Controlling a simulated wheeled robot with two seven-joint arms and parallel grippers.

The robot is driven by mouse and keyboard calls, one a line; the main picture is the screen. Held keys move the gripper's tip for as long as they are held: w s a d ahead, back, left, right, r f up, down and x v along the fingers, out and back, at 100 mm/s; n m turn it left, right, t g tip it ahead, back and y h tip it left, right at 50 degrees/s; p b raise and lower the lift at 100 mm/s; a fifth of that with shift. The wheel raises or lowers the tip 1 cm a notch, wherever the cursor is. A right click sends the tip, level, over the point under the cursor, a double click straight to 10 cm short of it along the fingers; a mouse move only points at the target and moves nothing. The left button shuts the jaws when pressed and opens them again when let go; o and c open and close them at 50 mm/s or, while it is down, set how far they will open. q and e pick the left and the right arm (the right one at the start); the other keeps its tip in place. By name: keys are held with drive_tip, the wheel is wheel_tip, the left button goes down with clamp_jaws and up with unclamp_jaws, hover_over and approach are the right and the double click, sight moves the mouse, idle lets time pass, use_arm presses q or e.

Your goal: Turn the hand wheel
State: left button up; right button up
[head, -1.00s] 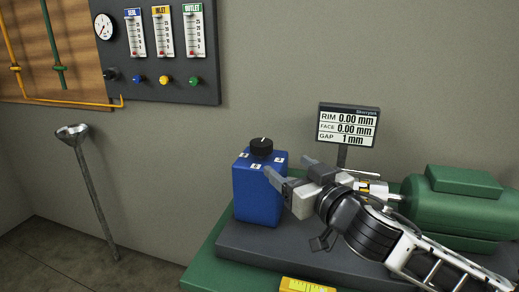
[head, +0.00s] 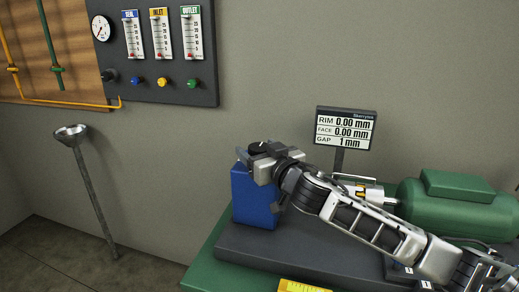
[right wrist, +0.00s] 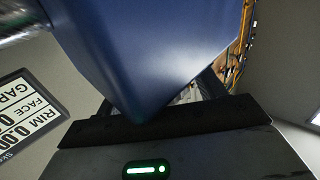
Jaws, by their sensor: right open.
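A blue box-shaped block (head: 252,200) stands upright on the dark grey base plate. Its black top knob, the only part like a hand wheel here, is mostly hidden behind my right gripper (head: 253,153). My right gripper is open at the top of the block, its fingers around or just beside the knob; I cannot tell whether they touch it. In the right wrist view the blue block (right wrist: 150,50) fills the upper middle, close to my gripper, and the knob is not visible there. My left gripper is not in view.
A display (head: 345,130) on a post stands behind my right forearm, near a green motor (head: 455,208). A gauge panel (head: 160,85) hangs on the wall. A grey funnel-topped stand (head: 88,190) is at the left.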

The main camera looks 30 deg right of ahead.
drive_tip(key=shift+c, duration=0.3)
drive_tip(key=c, duration=0.9)
drive_tip(key=shift+m+h, duration=0.3)
